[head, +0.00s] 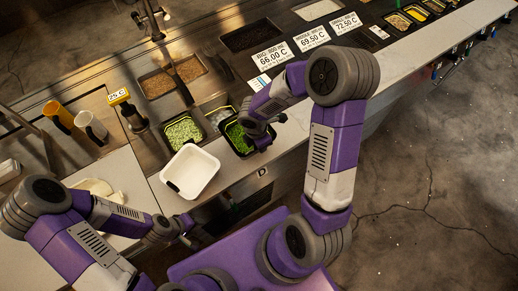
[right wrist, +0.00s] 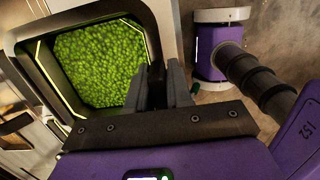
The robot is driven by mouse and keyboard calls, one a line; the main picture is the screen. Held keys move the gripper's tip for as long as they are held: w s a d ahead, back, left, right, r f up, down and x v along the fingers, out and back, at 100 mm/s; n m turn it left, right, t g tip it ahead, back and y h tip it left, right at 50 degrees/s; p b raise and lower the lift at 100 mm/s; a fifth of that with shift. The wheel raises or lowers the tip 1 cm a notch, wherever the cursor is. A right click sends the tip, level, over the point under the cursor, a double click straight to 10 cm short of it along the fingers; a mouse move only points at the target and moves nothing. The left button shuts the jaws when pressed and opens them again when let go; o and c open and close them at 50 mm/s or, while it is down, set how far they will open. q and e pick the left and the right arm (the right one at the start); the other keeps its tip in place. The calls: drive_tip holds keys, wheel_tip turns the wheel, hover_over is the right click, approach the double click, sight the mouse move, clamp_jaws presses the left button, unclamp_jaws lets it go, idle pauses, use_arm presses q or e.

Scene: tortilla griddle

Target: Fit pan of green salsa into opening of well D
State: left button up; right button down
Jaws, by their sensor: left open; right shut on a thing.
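The black pan of green salsa (head: 230,149) is at the front edge of the counter, with bright green inside it. It fills the upper left of the right wrist view, where the salsa (right wrist: 98,66) shows. My right gripper (head: 258,139) is shut on the pan's near-right wall; its fingers (right wrist: 166,90) straddle that wall in the right wrist view. The letter D (head: 262,172) is on the counter front just below the pan. The opening of well D is hidden, and I cannot tell whether the pan is seated or above it. My left gripper (head: 192,232) is open and empty.
An empty white pan (head: 190,172) stands just left of the salsa pan. A pan of chopped green food (head: 183,132) and another small pan (head: 218,118) sit behind. A 25 C sign (head: 119,97) and cups (head: 92,125) stand at left.

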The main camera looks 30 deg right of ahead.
wheel_tip(320, 180, down, 3)
drive_tip(key=shift+r, duration=0.1)
drive_tip(key=shift+f, duration=0.5)
drive_tip(key=shift+b, duration=0.3)
drive_tip(key=shift+f, duration=0.2)
drive_tip(key=c, duration=1)
unclamp_jaws()
drive_tip(key=shift+r, duration=0.3)
drive_tip(key=r, duration=0.3)
drive_tip(key=a+r+p, duration=0.1)
drive_tip(key=r, duration=0.3)
drive_tip(key=shift+a, duration=0.15)
